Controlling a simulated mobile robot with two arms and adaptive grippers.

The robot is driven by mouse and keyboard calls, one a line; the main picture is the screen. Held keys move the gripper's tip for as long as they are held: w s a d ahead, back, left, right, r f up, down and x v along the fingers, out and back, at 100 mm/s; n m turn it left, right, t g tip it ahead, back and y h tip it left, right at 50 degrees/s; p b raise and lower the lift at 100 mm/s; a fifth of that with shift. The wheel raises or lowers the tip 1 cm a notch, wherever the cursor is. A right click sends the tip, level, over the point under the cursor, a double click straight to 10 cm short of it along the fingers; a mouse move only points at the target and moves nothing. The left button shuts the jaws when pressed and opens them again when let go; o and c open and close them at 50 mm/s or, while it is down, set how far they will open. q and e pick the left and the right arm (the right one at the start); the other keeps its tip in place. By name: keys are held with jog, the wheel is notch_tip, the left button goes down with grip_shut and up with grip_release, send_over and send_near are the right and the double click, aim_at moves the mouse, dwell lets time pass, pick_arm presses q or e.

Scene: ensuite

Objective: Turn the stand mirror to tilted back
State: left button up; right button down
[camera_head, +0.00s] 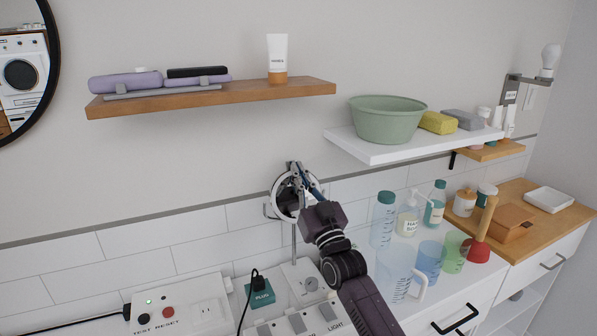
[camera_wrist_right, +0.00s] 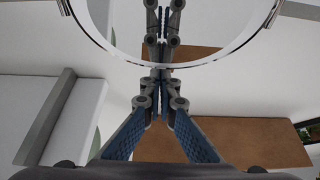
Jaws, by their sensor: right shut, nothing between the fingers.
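The stand mirror (camera_head: 282,201) is a small round mirror with a pale rim on a thin upright stem, standing near the tiled wall. My right gripper (camera_head: 304,184) is in front of it and covers its right part. In the right wrist view the mirror's curved rim (camera_wrist_right: 107,45) crosses the top, and the glass reflects the fingers. The right gripper's blue fingers (camera_wrist_right: 161,76) are together and empty, with their tips at the rim. I cannot tell whether they touch it. The mirror's exact tilt is hard to judge. My left gripper is not in view.
A wooden shelf (camera_head: 309,90) and a white shelf (camera_head: 373,155) with a green bowl (camera_head: 387,120) hang above. Bottles and cups, including a clear jug (camera_head: 393,273), stand close right of my arm. A switch panel (camera_head: 180,318) and green plug (camera_head: 261,294) are at lower left.

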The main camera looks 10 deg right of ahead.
dwell(0.3)
jog(key=shift+w+a+f+b, duration=0.1)
jog(key=shift+w+b, duration=0.35)
jog(key=shift+b, duration=0.2)
jog(key=shift+w, duration=0.4)
jog(key=shift+r, duration=0.2)
